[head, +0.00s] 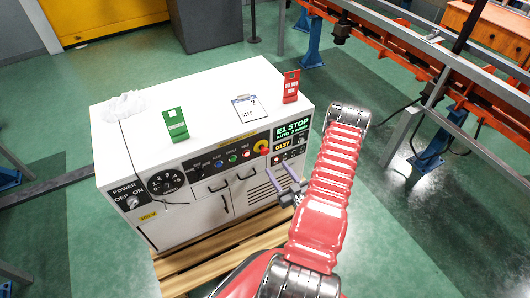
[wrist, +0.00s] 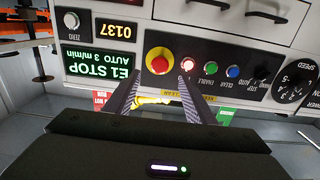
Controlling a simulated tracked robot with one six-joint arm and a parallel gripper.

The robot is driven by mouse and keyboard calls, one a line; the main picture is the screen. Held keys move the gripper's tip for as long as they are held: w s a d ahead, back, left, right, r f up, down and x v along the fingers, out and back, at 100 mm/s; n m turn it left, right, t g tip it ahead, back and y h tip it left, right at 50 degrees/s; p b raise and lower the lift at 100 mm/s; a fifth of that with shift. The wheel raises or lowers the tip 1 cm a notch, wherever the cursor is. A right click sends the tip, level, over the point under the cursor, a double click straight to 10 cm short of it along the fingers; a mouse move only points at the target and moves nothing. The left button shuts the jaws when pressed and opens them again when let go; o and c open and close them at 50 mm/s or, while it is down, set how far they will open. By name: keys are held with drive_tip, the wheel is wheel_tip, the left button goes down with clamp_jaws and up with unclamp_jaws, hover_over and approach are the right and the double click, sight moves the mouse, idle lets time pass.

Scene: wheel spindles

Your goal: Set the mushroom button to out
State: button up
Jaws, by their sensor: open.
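The mushroom button is a red dome on a yellow round plate, on the white cabinet's black front panel. In the head view its yellow plate (head: 260,145) shows at the panel's right part. In the wrist view, which is upside down, the red button (wrist: 159,62) is at the upper middle. My gripper (head: 292,182) is open and empty in front of the panel. In the wrist view its two fingers (wrist: 160,84) point at the button, one towards each side of it, apparently short of it. I cannot tell whether the button is in or out.
A green display (wrist: 97,64) reads E1 STOP, beside a 0137 counter (wrist: 117,29). Lit push buttons (wrist: 187,67) and a speed dial (head: 165,181) share the panel. Green (head: 175,125) and red (head: 291,86) cards and a clipboard (head: 250,108) are on the cabinet top (head: 210,95).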

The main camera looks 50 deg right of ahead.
sight(266, 153)
drive_tip(key=x, duration=1.1)
drive_tip(key=shift+w, duration=0.3)
clamp_jaws()
